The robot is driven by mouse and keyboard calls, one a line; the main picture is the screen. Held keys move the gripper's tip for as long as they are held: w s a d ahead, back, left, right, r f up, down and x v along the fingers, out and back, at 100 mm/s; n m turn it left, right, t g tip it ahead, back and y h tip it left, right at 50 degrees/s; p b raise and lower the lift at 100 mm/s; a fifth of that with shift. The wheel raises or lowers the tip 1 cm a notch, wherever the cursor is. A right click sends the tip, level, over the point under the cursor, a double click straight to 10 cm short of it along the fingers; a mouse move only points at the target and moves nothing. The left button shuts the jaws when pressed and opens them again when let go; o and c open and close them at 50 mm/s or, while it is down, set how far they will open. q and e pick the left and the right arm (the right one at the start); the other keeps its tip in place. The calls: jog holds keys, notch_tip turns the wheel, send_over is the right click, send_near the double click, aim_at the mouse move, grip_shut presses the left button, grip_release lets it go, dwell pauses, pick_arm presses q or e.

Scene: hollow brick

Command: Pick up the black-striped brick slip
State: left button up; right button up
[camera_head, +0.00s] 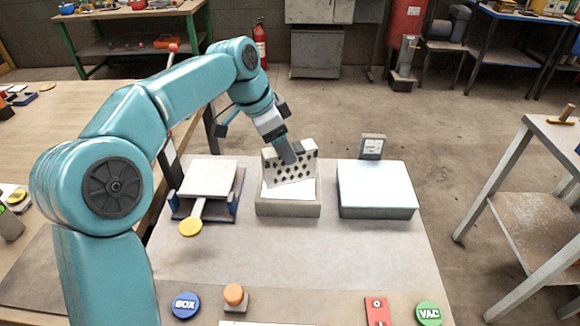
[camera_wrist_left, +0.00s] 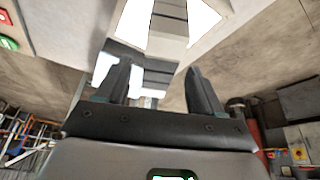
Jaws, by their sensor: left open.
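My left gripper (camera_head: 286,148) reaches down from the left arm to the top edge of an upright pale block with dark holes (camera_head: 290,174). The block stands at the back of an open grey box (camera_head: 288,208). In the left wrist view the fingers of my left gripper (camera_wrist_left: 160,75) are apart. A grey piece with dark cross stripes (camera_wrist_left: 168,25), which looks like the black-striped brick slip, extends between and beyond them. I cannot tell whether the fingers touch it. In the head view the slip is not clearly told from the gripper. My right gripper is out of view.
A white-topped box (camera_head: 375,185) stands right of the open box. A blue-framed stand with a white plate (camera_head: 208,180) is at the left. The table's middle is clear.

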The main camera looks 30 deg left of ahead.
pick_arm(q)
jog(key=b+x, duration=0.1)
jog(key=x, duration=0.4)
jog(key=shift+w+d, duration=0.15)
jog(key=shift+w, duration=0.05)
jog(key=shift+s, duration=0.15)
jog(key=shift+f, duration=0.25)
jog(key=shift+r, duration=0.1)
grip_shut()
